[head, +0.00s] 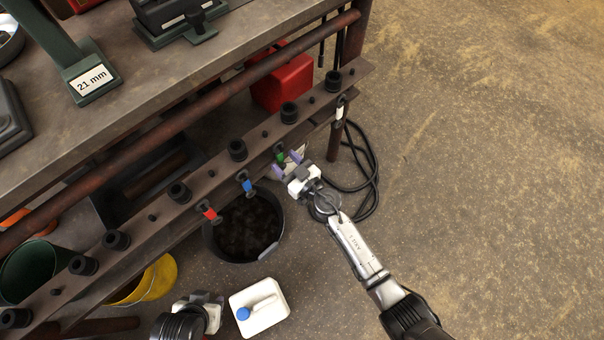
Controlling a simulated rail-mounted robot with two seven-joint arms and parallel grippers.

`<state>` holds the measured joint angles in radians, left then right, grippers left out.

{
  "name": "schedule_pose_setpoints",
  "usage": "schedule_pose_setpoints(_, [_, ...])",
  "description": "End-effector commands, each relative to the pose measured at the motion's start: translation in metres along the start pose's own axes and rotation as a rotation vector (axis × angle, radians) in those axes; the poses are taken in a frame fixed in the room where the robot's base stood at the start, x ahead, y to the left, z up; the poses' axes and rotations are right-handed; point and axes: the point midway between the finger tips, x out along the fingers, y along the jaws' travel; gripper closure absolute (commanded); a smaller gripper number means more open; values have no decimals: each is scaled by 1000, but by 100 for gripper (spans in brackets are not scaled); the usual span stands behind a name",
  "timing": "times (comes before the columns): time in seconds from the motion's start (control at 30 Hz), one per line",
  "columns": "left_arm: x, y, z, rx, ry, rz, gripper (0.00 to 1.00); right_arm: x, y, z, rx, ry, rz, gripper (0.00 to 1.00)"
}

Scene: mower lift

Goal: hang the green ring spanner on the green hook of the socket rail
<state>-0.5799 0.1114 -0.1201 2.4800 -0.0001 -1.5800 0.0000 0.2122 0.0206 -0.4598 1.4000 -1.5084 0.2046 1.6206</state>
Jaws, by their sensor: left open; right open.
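The socket rail (150,217) runs diagonally below the bench edge, with black sockets on top and coloured hooks along its side. The green hook (279,154) sits between the blue hook (246,184) and the white hook (339,111). My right gripper (287,163) is open with its purple-tipped fingers right beside the green hook. A pale grey shape shows behind its fingers; I cannot tell what it is. I cannot make out the green ring spanner for certain. My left gripper (208,298) is open, low at the bottom, partly hidden by its own arm.
A red hook (208,211) is further left on the rail. Below stand a black tub (243,229), a yellow bucket (156,280) and a white jug (260,307). A red can (284,80) is behind the rail. Black cable (372,180) lies right of the rail; the floor beyond is clear.

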Motion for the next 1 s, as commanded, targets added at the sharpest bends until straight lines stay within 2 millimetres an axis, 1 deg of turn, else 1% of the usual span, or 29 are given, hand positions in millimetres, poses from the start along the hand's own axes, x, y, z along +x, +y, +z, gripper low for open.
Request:
schedule_pose_setpoints(0.03, [-6, 0, -2, 1, 0, -1, 57, -8, 0, -2, 2, -3, 1, 45])
schedule_pose_setpoints(0.1, [-12, -1, -4, 2, 0, -2, 57, -21, 0, -3, 2, -3, 2, 45])
schedule_pose_setpoints(0.4, [-31, -4, -9, 12, -2, -9, 57, -80, 0, -3, 2, -3, 1, 45])
schedule_pose_setpoints(0.6, [-39, -5, -12, 13, -2, -10, 57, -110, 0, -2, 1, -2, 1, 45])
schedule_pose_setpoints(0.8, [-42, -5, -13, 11, -2, -9, 57, -126, 0, -1, 2, -1, 1, 45])
schedule_pose_setpoints(1.0, [-43, -3, -14, 5, -1, -4, 57, -129, 0, -1, -12, 1, 1, 45])
